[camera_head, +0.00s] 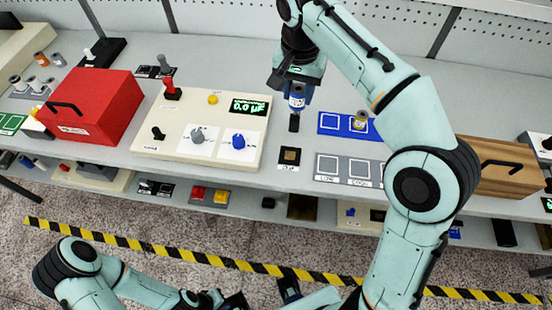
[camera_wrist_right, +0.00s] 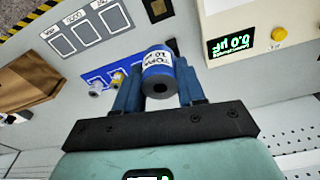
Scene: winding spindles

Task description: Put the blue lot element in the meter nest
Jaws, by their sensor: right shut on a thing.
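My right gripper (camera_head: 297,92) is shut on a blue cylindrical element (camera_head: 297,98) with a white label, held above the table. In the right wrist view the blue element (camera_wrist_right: 158,75) sits between the fingers, its dark-holed end facing the camera. A small black square nest with a tan centre (camera_head: 289,156) lies on the table below it in the head view, its label unreadable. The beige meter panel (camera_head: 178,104) with a green "0.0 µF" display (camera_head: 248,106) is to the left. My left gripper (camera_head: 238,301) is low at the bottom edge, its jaws unclear.
A blue tray (camera_head: 330,122) holds other elements, and a grey tray with white-outlined squares (camera_head: 328,165) lies in front of it. A red box (camera_head: 92,103) stands left and a wooden box (camera_head: 492,176) right. The right arm covers part of the table.

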